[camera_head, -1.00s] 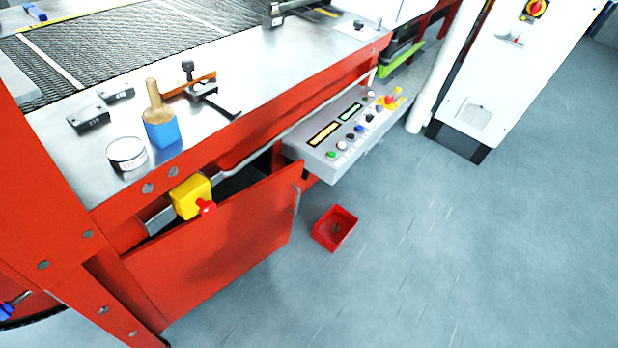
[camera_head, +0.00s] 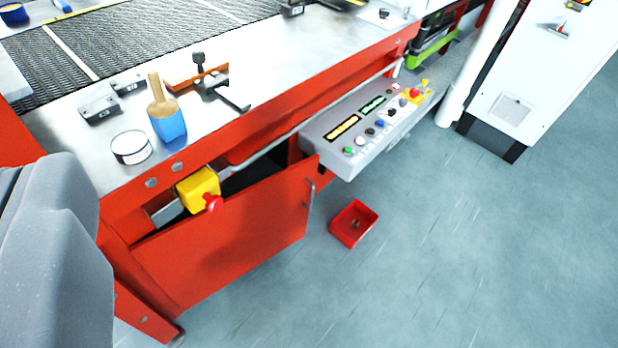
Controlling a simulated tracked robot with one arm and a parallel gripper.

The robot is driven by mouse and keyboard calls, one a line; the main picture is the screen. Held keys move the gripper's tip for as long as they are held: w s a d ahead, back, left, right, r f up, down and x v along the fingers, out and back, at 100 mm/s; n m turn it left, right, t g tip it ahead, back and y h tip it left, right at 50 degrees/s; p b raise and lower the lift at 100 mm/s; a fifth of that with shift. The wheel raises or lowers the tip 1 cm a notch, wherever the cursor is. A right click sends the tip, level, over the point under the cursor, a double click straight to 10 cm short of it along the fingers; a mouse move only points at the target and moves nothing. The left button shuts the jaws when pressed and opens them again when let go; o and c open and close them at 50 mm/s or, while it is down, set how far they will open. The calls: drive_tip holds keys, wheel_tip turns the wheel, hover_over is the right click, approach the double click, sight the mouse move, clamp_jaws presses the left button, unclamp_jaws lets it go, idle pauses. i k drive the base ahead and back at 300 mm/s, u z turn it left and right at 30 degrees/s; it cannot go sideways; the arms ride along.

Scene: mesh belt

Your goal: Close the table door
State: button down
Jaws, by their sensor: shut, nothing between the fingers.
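The table door (camera_head: 240,235) is a red panel under the front of the red-framed table (camera_head: 255,75). It stands ajar: its right edge, with a grey handle (camera_head: 310,192), is swung out from the frame. A dark gap (camera_head: 250,178) shows above and behind it. The bottom left of the door is close to the table leg. My gripper's fingers are not in view, and nothing is seen touching the door.
A yellow box with a red knob (camera_head: 198,190) sits above the door. A control panel (camera_head: 365,130) juts out right of it. A red bin (camera_head: 353,223) lies on the floor. Floor at right is clear.

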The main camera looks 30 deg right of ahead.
sight(191, 259)
drive_tip(key=i, duration=1)
